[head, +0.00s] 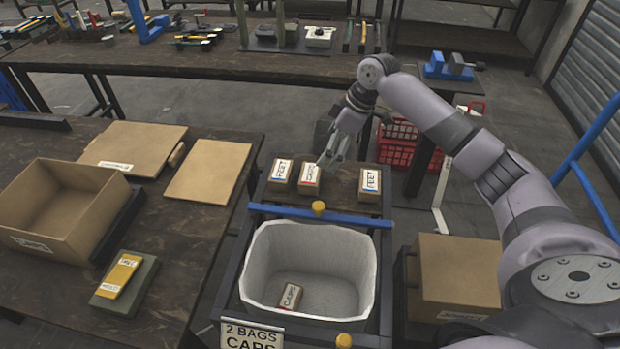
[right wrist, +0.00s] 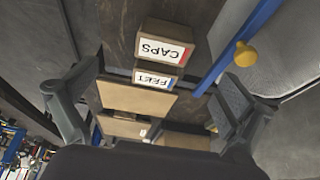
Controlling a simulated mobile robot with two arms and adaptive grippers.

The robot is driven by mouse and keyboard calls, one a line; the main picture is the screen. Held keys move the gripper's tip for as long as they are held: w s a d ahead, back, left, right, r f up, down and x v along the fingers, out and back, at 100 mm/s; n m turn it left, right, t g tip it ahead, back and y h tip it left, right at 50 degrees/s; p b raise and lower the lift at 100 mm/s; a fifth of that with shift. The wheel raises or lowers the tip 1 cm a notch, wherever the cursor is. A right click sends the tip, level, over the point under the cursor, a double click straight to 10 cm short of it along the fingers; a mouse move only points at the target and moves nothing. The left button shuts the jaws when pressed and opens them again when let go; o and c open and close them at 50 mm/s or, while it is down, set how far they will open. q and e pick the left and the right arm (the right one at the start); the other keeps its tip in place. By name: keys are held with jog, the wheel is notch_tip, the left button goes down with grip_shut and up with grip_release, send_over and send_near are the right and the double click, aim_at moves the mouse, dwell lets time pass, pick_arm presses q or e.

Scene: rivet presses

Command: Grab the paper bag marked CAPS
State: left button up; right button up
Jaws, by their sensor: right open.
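The CAPS paper bag (head: 310,179), small and brown with a white label edged in red, stands between two FEET bags (head: 281,173) (head: 370,184) on a dark shelf behind the bin. In the right wrist view the CAPS bag (right wrist: 163,42) is ahead of the fingers, with a FEET bag (right wrist: 155,78) beside it. My right gripper (head: 331,158) is open and empty, close above the CAPS bag at its right. The open fingers also show in the right wrist view (right wrist: 148,95). Another small bag (head: 290,296), its label apparently CAPS, lies in the white-lined bin (head: 262,262). My left gripper is out of view.
A blue bar with a yellow knob (head: 318,208) crosses between shelf and bin. A sign reading 2 BAGS CAPS (head: 250,336) hangs at the bin's front. A table with an open carton (head: 50,235) is left, a closed carton (head: 455,280) right, a red crate (head: 398,148) behind.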

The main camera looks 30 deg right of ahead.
aim_at(311, 173)
jog(key=x, duration=0.5)
jog(key=shift+w+a+f, duration=0.15)
jog(key=shift+f, duration=0.15)
jog(key=x, duration=0.2)
jog(key=p+x, duration=0.1)
jog(key=x, duration=0.1)
jog(key=shift+a+f, duration=0.25)
jog(key=shift+a, duration=0.25)
jog(key=shift+a+f, duration=0.1)
jog(key=shift+f, duration=0.25)
jog(key=c, duration=1.4)
